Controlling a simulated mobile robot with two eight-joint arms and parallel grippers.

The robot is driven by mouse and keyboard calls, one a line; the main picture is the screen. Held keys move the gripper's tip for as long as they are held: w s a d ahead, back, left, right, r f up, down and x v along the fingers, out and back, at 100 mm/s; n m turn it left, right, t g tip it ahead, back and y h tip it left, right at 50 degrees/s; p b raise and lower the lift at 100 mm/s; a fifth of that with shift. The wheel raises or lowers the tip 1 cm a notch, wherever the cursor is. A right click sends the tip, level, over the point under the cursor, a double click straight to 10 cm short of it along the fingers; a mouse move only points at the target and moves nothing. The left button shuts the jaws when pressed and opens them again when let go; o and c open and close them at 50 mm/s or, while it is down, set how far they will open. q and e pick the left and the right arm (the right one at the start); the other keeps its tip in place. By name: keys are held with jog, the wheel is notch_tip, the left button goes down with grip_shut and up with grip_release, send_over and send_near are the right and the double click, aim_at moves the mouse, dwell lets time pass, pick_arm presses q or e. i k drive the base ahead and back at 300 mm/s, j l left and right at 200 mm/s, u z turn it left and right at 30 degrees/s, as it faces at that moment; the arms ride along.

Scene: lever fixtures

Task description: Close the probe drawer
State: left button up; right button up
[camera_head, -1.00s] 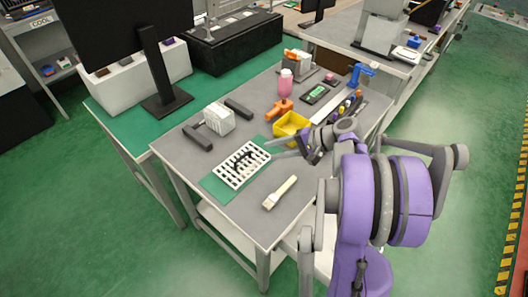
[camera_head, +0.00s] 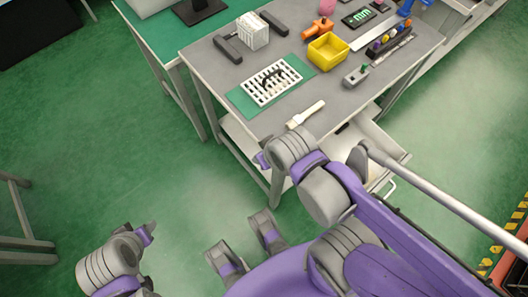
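The drawer (camera_head: 396,153) is white and hangs under the front right of the grey workbench. It stands pulled out, with its front and a pale handle (camera_head: 391,187) showing. My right arm crosses in front and hides much of its inside. The end of my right arm (camera_head: 262,160) is by the bench's front edge, left of the drawer and apart from the handle; its fingers are mostly hidden. The end of my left arm (camera_head: 147,233) is low at the left over the green floor, far from the drawer. I cannot make out the finger opening of either gripper.
The workbench (camera_head: 222,75) carries a white rack (camera_head: 270,82) on a green mat, a brush (camera_head: 305,114), a yellow bin (camera_head: 327,50) and a small grey fixture (camera_head: 356,76). Open green floor lies left of the bench. A pale bar runs across at the right.

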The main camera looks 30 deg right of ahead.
aim_at(338, 147)
jog(key=k+l+z, duration=0.5)
jog(key=z, duration=0.15)
jog(key=k+l+z, duration=0.15)
jog(key=l+z, duration=0.2)
jog(key=l, duration=0.15)
jog(key=k+l+z, duration=0.15)
jog(key=l+z, duration=0.2)
jog(key=z, duration=0.25)
jog(key=i+j, duration=0.05)
